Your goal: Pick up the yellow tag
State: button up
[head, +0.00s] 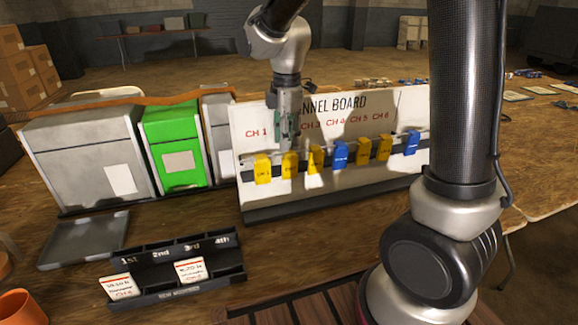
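The channel board (330,185) stands on the table with a row of tags hanging along its dark rail. Several tags are yellow: one at the far left (262,169), a second beside it (289,166), a third (315,158), and two more right of a blue tag (340,154). Another blue tag (412,143) hangs at the right end. My gripper (288,142) points down in front of the board, just above or at the top of the second yellow tag from the left. Its fingers are small and dark, so I cannot tell whether they are open or touch the tag.
A dark slotted rack (178,296) with two white cards stands in front. A grey tray (85,240) lies left of it. A green bin (173,145) and grey bins (85,155) stand left of the board. An orange cup (22,308) is at lower left.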

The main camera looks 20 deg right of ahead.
aim_at(289, 152)
jog(key=f, duration=0.5)
jog(key=shift+w+d+f, duration=0.1)
jog(key=shift+d+f, duration=0.25)
jog(key=c, duration=0.6)
